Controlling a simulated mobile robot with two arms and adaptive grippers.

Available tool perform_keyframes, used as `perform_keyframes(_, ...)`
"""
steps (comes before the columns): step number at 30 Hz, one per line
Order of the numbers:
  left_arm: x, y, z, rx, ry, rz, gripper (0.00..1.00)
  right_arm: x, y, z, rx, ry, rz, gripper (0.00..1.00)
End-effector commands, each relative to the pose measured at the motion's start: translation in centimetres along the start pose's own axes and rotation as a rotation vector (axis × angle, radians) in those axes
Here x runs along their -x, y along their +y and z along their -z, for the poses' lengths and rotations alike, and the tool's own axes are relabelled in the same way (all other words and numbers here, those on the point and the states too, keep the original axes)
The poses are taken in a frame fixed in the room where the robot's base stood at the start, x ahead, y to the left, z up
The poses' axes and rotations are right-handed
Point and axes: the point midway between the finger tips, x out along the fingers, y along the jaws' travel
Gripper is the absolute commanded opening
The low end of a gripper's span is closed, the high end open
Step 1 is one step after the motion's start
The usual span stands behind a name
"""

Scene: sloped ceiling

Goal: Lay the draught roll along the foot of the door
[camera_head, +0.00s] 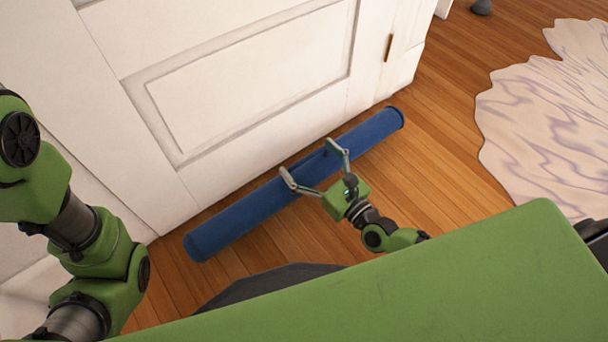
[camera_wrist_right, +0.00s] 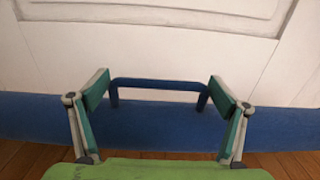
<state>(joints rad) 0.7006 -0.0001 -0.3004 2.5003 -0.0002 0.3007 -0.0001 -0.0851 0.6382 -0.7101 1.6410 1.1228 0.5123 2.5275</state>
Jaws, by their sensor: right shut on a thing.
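The draught roll (camera_head: 245,214) is a long blue cylinder. It lies low along the foot of the white door (camera_head: 250,85), roughly parallel to it. I cannot tell whether it touches the door or rests fully on the floor. In the right wrist view the roll (camera_wrist_right: 160,132) spans the picture in front of the door (camera_wrist_right: 150,50), with a dark blue handle (camera_wrist_right: 160,84) on it. My right gripper (camera_head: 307,158) is shut on this handle, one finger at each end; it also shows in the wrist view (camera_wrist_right: 159,84). My left gripper is out of view.
The wooden floor (camera_head: 440,160) is clear between the roll and a pale wavy-patterned rug (camera_head: 550,115) at the right. A small grey object (camera_head: 481,6) stands at the top. The door has a brass-coloured fitting (camera_head: 388,47) near its right edge.

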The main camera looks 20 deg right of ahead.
Motion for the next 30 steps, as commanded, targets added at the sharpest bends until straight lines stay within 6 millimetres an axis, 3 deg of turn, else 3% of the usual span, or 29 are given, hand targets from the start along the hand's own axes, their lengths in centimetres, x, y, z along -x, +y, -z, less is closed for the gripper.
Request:
perform_keyframes(7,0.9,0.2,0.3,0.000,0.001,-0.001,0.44,-0.2,1.0,1.1,0.000,-0.008,0.002,0.36)
perform_keyframes(15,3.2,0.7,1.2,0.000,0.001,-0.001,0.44,-0.2,1.3,4.4,0.002,-0.007,0.001,0.36)
perform_keyframes(26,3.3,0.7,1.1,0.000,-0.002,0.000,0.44,-0.2,1.3,4.5,0.001,-0.008,0.001,0.36)
perform_keyframes(27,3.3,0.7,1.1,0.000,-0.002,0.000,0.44,-0.1,1.3,4.8,0.000,-0.001,0.000,0.96)
perform_keyframes(30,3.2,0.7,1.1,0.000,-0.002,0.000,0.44,-0.1,1.3,4.7,0.000,0.000,0.000,1.00)
